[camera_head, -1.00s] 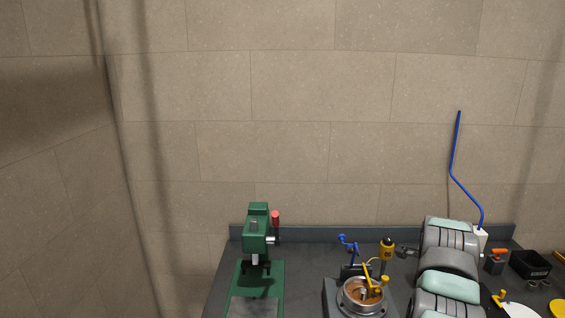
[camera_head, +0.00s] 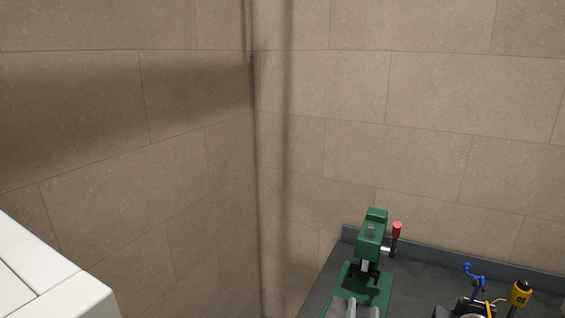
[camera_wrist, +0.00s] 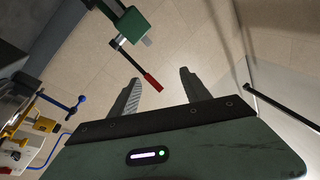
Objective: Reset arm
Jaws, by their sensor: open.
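My gripper (camera_wrist: 159,77) is open in the wrist view, with its two grey fingers spread apart and nothing held between them. The green press (camera_head: 372,238) stands on the dark bench at the lower right of the head view. Its red-handled lever (camera_head: 397,231) points up on its right side. In the wrist view, the red handle (camera_wrist: 152,83) shows between the fingers in the picture, apparently beyond them, without visible contact. Two grey finger-like shapes in front of the press base at the bottom of the head view are cut off.
Beige walls (camera_head: 200,180) meet in a corner left of the bench. A white block (camera_head: 60,290) fills the lower left.

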